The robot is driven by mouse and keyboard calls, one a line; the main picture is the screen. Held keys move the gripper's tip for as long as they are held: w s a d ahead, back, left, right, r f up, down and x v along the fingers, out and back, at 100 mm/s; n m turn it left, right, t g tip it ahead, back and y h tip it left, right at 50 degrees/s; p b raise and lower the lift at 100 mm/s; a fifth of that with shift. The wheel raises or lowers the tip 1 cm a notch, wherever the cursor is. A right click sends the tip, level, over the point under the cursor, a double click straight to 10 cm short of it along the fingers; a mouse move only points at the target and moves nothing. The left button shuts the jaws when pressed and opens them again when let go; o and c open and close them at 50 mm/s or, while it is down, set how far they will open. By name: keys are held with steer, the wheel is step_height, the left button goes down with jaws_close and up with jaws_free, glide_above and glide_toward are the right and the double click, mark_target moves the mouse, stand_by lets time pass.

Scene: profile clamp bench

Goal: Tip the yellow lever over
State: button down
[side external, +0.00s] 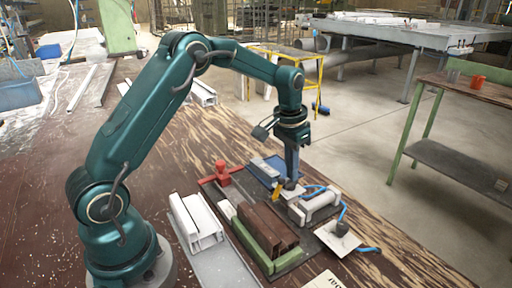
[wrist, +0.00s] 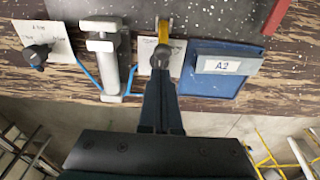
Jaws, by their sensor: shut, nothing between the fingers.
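The yellow lever (side external: 279,187) stands tilted on a small white labelled plate (wrist: 146,46) on the bench. In the wrist view the lever (wrist: 164,52) shows just beyond my fingertips, near the middle. My gripper (side external: 291,177) is shut and empty, pointing down close beside the lever. In the wrist view the shut fingers (wrist: 160,82) partly cover the near side of the plate. I cannot tell whether the fingertips touch the lever.
A grey-white cylinder (wrist: 106,62) with blue hoses and a black knob (wrist: 38,54) on a white card sit left in the wrist view. A blue A2 bin (wrist: 216,84) lies right. Brown profiles (side external: 262,228), green jaws and a red handle (side external: 221,174) are nearby.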

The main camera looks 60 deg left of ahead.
steer(key=shift+s, duration=0.1)
steer(key=shift+s, duration=2.9)
steer(key=shift+r, duration=0.1)
step_height(320, 180, up, 7)
steer(key=w, duration=0.1)
